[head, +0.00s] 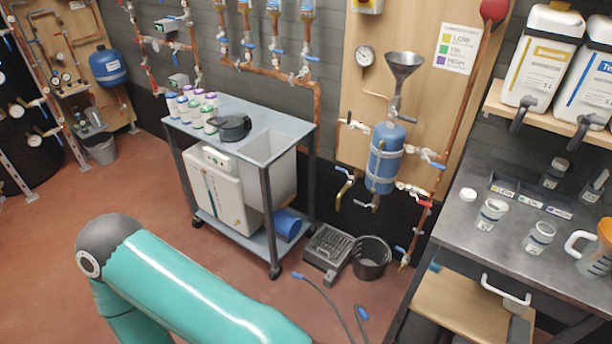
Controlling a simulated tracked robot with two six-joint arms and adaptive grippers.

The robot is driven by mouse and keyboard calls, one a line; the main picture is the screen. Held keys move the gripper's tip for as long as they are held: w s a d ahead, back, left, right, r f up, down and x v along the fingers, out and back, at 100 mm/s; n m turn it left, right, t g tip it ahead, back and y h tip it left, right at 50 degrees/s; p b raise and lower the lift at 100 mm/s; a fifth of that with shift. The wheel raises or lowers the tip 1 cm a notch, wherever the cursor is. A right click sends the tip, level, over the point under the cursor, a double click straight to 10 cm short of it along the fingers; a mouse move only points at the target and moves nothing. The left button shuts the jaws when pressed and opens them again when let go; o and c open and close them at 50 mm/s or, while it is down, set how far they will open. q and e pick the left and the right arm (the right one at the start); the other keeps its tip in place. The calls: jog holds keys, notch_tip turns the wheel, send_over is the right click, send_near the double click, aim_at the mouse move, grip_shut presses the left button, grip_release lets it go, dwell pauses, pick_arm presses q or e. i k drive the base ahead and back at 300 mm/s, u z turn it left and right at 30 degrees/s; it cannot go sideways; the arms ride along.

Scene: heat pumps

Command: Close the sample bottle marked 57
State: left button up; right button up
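Small clear sample bottles with white labels stand on the dark bench at the right. One bottle (491,214) stands near the bench's left side, and its top looks open. A white round cap (467,194) lies apart from it, up and to the left. Another bottle (539,237) stands further right and nearer the front. A third bottle (554,173) stands at the back by a dark labelled rack. The label numbers are too small to read, so I cannot tell which is 57. Neither gripper is in view; one teal arm of mine crosses the lower left.
The dark bench (468,240) also holds a dark labelled rack (530,198) and a jug with an orange funnel (597,255). White canisters (540,55) stand on a shelf above. A blue-grey cart (285,122) with several capped bottles stands left of centre. Red floor is open at left.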

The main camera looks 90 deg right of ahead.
aim_at(491, 212)
jog(key=u, duration=0.2)
jog(key=i, duration=0.85)
jog(key=z, duration=1.7)
jog(key=i, duration=0.55)
jog(key=z, duration=2.4)
jog(key=i, duration=0.75)
jog(key=z, duration=0.4)
